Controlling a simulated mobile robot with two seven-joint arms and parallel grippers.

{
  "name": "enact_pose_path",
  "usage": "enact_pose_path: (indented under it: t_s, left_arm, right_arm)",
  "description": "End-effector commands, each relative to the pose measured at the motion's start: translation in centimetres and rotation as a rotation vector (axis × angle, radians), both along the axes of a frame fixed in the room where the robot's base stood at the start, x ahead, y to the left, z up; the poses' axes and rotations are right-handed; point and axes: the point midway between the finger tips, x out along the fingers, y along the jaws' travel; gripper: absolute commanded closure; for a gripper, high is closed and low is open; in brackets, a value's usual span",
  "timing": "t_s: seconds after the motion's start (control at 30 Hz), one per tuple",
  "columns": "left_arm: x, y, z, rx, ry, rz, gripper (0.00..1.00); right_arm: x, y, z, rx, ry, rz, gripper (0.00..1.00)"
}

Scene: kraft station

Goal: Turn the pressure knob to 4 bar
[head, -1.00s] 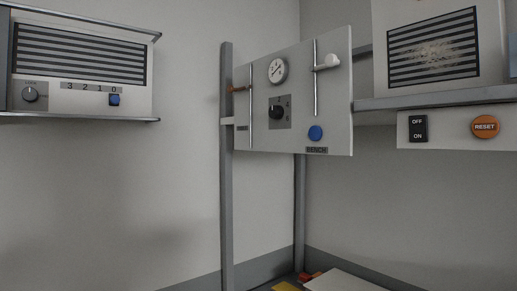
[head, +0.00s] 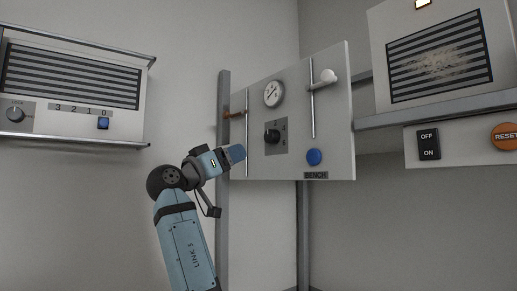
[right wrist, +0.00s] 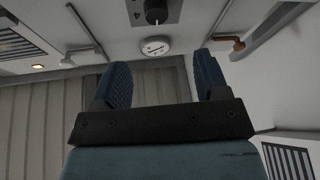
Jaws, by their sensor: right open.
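The black pressure knob (head: 272,136) sits on a grey plate on the white panel (head: 295,160), below the round white gauge (head: 274,94). In the right wrist view the knob (right wrist: 156,12) is at the top edge, partly cut off, with the gauge (right wrist: 156,46) below it. My right gripper (head: 236,154) is at the panel's left side in the head view, left of and a little lower than the knob. In the right wrist view its two blue fingers (right wrist: 163,78) are apart with nothing between them. The knob's setting is too small to read. My left gripper is not in view.
A blue button (head: 314,157) and a white-handled lever (head: 328,76) are right of the knob. An orange-brown lever handle (head: 232,115) juts out at the panel's left, above my right gripper. A grey post (head: 223,95) stands beside the panel. Other control units flank it.

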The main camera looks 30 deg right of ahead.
Motion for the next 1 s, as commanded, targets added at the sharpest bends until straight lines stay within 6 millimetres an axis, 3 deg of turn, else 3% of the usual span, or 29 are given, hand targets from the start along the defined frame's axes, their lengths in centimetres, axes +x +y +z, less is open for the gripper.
enact_pose_path:
  t_s: [0.27,0.7,1.0]
  left_arm:
    - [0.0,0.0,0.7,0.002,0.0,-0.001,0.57]
    - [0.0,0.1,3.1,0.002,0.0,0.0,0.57]
    - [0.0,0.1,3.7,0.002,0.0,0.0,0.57]
  right_arm:
    - [-0.1,-2.0,2.0,0.001,-0.016,-0.018,0.32]
    - [1.6,-10.1,5.3,0.002,-0.014,-0.016,0.32]
    - [2.1,-12.4,6.0,0.002,-0.013,-0.014,0.32]
